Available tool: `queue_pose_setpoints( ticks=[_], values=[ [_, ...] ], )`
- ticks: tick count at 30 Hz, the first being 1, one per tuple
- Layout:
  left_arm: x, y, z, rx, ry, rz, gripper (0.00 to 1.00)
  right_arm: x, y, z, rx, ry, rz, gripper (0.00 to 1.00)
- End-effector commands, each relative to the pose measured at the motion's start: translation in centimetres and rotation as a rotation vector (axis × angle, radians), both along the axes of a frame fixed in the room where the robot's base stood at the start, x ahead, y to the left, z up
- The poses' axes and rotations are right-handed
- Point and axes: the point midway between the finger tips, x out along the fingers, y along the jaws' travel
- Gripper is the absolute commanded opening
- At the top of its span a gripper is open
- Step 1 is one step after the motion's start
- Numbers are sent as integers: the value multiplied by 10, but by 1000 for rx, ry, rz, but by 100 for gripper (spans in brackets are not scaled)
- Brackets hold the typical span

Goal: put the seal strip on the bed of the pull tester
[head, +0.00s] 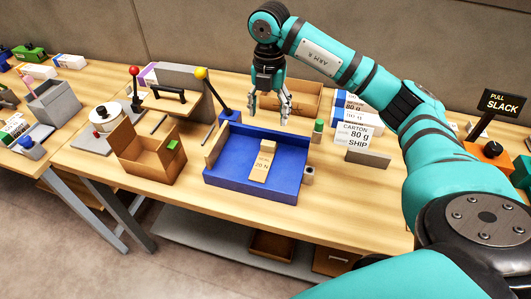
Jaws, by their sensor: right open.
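My right gripper (269,114) points down, open and empty, above the back edge of the blue tray. A tan piece (261,168) printed "20 N" lies in the tray, with a small tan block at its far end. I cannot tell whether this is the seal strip. A black sign (503,104) reading "PULL SLACK" stands at the right, over a dark device with an orange part (493,150). It appears to be the pull tester; my right arm stands in front of part of this area, and its bed is not clearly seen. My left gripper is not in view.
The blue tray (225,181) is on the wooden table. An open cardboard box (140,163) stands left of it. A white "CARTON 80 g SHIP" pack (352,136) and a grey plate (367,158) are at its right. Yellow- and red-knobbed levers stand back left. The front table strip is clear.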

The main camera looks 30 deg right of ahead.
Motion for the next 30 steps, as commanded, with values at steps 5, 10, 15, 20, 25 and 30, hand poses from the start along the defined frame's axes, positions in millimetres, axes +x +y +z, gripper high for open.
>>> queue_pose_setpoints(
  ticks=[5, 10, 15, 20, 25, 30],
  values=[
    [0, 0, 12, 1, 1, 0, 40, -1, 0, -37, 0, 6, 2, 65],
    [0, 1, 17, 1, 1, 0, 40, 0, 0, -61, 2, 2, 2, 65],
    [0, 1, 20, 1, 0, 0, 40, 0, 1, -71, 2, 1, 2, 65],
    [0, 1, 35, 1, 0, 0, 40, -2, 2, -92, 1, 5, 3, 65],
    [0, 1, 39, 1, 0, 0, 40, -1, 3, -115, 2, 2, 3, 65],
    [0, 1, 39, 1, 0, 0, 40, 0, 3, -120, 3, -2, 3, 65]
  ],
)
